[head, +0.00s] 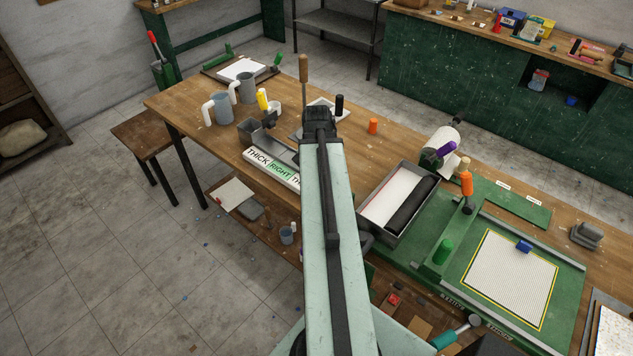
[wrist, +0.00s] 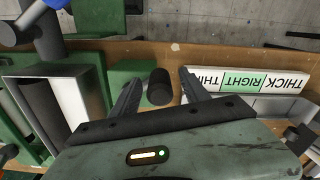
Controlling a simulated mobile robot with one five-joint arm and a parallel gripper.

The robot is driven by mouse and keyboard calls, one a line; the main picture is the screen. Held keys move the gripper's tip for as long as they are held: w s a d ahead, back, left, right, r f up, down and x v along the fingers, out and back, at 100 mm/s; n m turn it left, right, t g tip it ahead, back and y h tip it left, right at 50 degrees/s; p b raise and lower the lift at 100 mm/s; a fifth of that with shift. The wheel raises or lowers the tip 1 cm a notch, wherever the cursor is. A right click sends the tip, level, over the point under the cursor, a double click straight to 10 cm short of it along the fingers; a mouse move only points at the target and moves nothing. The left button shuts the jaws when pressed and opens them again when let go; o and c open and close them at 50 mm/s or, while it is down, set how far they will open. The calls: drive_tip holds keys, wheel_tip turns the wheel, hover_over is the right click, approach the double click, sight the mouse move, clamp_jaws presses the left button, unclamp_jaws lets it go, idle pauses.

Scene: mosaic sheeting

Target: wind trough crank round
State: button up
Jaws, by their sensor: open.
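The trough (head: 384,233) is a grey open box with a white inside and a black roller, on the bench right of my arm. In the wrist view the trough (wrist: 38,73) lies at the left. A short dark cylinder, which looks like the crank's knob (wrist: 159,87), stands beside a green block right of the trough. My gripper (wrist: 160,78) is open, one finger on each side of this knob, with visible gaps. Whether the knob is fully between the fingers in depth I cannot tell. In the head view my arm hides the gripper and most of the crank.
A sign reading THICK RIGHT (head: 272,168) stands left of my arm; it also shows in the wrist view (wrist: 245,81). A green press bed (head: 560,300) with orange and green handles is right of the trough. Mugs (head: 221,108) stand at the bench's far left.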

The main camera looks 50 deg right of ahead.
wheel_tip(320, 180, up, 8)
drive_tip(key=p, duration=0.8)
drive_tip(key=shift+f, duration=0.1)
drive_tip(key=shift+w+a, duration=0.2)
drive_tip(key=w+a+n, duration=0.8)
drive_tip(key=w+a, duration=0.5)
drive_tip(key=a, duration=0.4)
drive_tip(key=w+a+n, duration=0.3)
drive_tip(key=a+n, duration=0.1)
drive_tip(key=a, duration=0.7)
drive_tip(key=w+a+n, duration=0.3)
drive_tip(key=a, duration=0.8)
wheel_tip(320, 180, down, 14)
drive_tip(key=s+b, duration=0.3)
drive_tip(key=b, duration=1.1)
